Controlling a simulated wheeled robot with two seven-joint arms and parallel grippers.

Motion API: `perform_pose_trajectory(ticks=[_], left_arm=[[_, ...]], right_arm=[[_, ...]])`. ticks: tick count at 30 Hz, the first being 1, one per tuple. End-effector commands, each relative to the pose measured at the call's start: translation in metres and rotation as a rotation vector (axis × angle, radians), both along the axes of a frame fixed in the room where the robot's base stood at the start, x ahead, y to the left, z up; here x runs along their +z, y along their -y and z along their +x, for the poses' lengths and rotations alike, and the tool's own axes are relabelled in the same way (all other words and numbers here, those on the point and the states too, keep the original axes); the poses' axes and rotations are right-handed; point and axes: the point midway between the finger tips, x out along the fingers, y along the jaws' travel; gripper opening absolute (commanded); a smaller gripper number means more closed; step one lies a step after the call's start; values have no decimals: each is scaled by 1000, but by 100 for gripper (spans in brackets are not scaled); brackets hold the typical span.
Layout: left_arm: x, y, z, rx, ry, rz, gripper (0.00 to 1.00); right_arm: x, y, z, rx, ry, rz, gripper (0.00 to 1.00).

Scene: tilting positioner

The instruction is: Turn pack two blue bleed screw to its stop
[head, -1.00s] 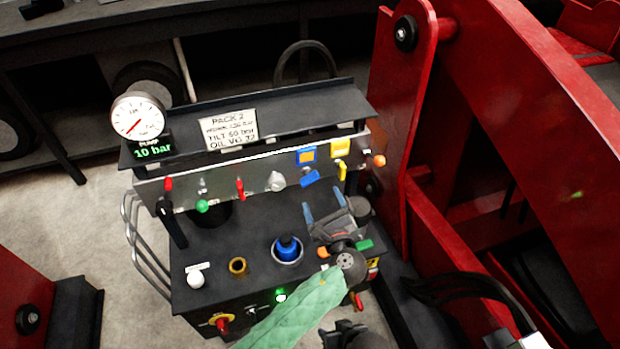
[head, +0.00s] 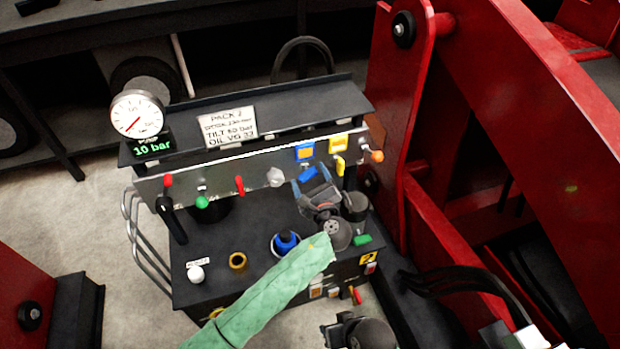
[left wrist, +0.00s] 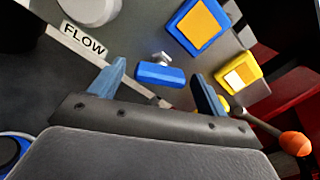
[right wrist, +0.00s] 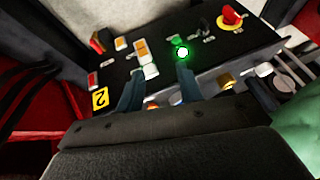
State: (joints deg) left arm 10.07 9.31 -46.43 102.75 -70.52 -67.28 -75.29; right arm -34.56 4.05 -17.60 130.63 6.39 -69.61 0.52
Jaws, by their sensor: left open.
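The blue bleed screw (head: 307,174) is a small blue bar handle on the metal panel of the pack signed PACK 2 (head: 228,127). In the left wrist view the blue screw (left wrist: 160,74) lies beyond and between my left fingertips, with its metal stem behind it. My left gripper (head: 312,182) is open and empty, close in front of the screw; its fingers (left wrist: 158,84) show apart on either side, and I see no contact. My right gripper (right wrist: 158,72) is open and empty, low in front of the pack.
A gauge (head: 137,114) with a 10 bar readout stands at left. A red frame (head: 405,110) rises close on the right.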

Motion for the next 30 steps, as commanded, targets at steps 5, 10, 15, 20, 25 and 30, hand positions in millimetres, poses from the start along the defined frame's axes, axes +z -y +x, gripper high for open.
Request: perform_pose_trajectory(ticks=[5, 10, 15, 20, 25, 30], left_arm=[[0, 0, 0, 0, 0, 0, 76], [0, 0, 0, 0, 0, 0, 47], [0, 0, 0, 0, 0, 0, 32], [-1, 0, 0, 1, 4, -14, 32], [-2, 0, 0, 2, 22, -71, 32], [-3, 0, 0, 2, 58, -178, 32]], right_arm=[[1, 0, 0, 0, 0, 1, 36], [-1, 0, -1, 0, -2, -1, 36], [-2, 0, -1, 1, -5, -1, 36], [-4, 0, 0, -1, 0, 0, 36], [-21, -1, 2, -6, 12, 3, 36], [-60, -4, 6, -18, 37, 7, 36]])
